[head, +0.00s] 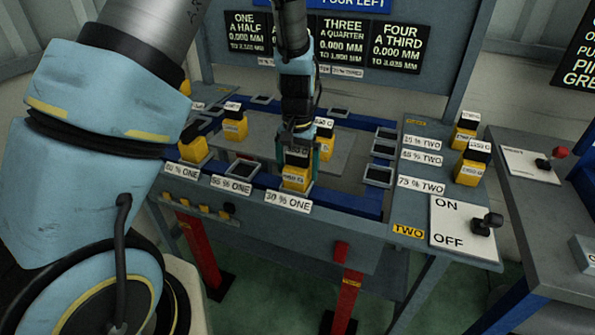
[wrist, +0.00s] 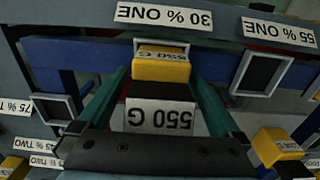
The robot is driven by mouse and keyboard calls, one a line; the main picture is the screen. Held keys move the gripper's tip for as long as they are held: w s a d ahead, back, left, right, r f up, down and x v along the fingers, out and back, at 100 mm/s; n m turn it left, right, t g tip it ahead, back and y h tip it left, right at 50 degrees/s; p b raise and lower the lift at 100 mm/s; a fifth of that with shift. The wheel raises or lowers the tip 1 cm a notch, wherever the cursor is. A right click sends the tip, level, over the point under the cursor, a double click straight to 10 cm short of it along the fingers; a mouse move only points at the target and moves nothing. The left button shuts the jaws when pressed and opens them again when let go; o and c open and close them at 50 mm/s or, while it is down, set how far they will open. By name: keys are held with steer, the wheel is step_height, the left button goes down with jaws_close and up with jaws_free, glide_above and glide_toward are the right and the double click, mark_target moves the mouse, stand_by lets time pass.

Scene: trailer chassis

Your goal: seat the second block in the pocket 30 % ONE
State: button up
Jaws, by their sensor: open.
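A yellow block with a black top and a white 550 G label (wrist: 160,112) stands at the pocket labelled 30 % ONE. In the head view this block (head: 296,178) is upright just behind the 30 % ONE label (head: 289,201). The grey pocket rim (wrist: 140,42) shows around its far end in the wrist view; how deep it sits is hidden. My gripper (head: 297,158) reaches down over it from above. In the wrist view the teal fingers of my gripper (wrist: 160,80) are open, one on either side of the block.
The 55 % ONE pocket (wrist: 263,73) is empty beside it. A yellow block (head: 193,147) stands near the leftmost label, and another (head: 323,141) stands close behind my gripper. Empty TWO pockets (head: 378,175) and more blocks (head: 472,167) are at right, near an ON/OFF lever (head: 487,222).

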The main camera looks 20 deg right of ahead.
mark_target(297, 151)
step_height(297, 151, up, 10)
steer(key=shift+f+b, duration=0.15)
steer(key=shift+b, duration=0.95)
steer(key=s+a+n, duration=0.2)
steer(key=a+n, duration=0.1)
steer(key=a, duration=1.2)
steer(key=s+a+r+n+t, duration=0.1)
steer(key=a+n, duration=0.3)
steer(key=a, duration=1.1)
steer(key=shift+s+t, duration=0.3)
steer(key=shift+s, duration=0.2)
steer(key=shift+r, duration=0.1)
